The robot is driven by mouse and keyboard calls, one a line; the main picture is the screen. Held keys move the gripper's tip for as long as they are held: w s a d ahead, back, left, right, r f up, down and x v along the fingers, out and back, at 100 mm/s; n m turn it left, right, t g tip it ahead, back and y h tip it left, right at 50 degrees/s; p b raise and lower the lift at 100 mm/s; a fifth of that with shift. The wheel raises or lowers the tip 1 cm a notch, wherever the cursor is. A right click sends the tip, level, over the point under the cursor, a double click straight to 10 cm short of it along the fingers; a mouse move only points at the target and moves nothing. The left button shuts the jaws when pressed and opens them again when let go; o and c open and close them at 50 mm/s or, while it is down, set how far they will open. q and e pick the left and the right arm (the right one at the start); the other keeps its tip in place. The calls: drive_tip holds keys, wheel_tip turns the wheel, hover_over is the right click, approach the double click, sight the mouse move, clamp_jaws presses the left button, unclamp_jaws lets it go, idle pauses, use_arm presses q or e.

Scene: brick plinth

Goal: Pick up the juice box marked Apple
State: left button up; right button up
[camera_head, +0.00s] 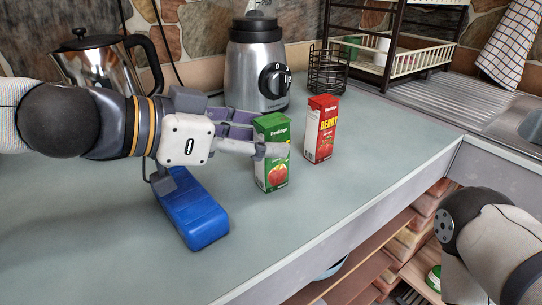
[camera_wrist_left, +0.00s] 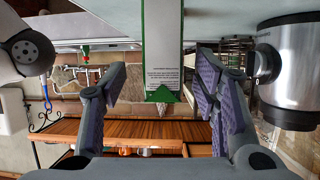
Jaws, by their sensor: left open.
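A green juice box (camera_head: 273,176) with a red fruit picture stands upright on the grey counter. A finger crosses its front and covers the middle of its label, so I cannot read the flavour word. My left gripper (camera_head: 262,137) is open, with one finger in front of the box and the other reaching behind it. In the left wrist view the box (camera_wrist_left: 162,45) shows its white text panel between the spread fingers (camera_wrist_left: 158,88). A red juice box (camera_head: 321,130) marked Berry stands upright to its right. My right gripper is out of view.
A blue case (camera_head: 198,215) lies below my left gripper. A blender (camera_head: 258,68), a kettle (camera_head: 100,68), a black wire basket (camera_head: 328,70) and a dish rack (camera_head: 420,62) stand behind. The counter's front edge runs diagonally, with open shelves below. My right arm is at lower right.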

use_arm(q)
drive_tip(key=x, duration=0.3)
drive_tip(key=shift+a+f, duration=0.1)
drive_tip(key=shift+f, duration=0.15)
drive_tip(key=shift+w+r, duration=0.1)
drive_tip(key=shift+r, duration=0.15)
drive_tip(key=shift+c, duration=0.6)
clamp_jaws()
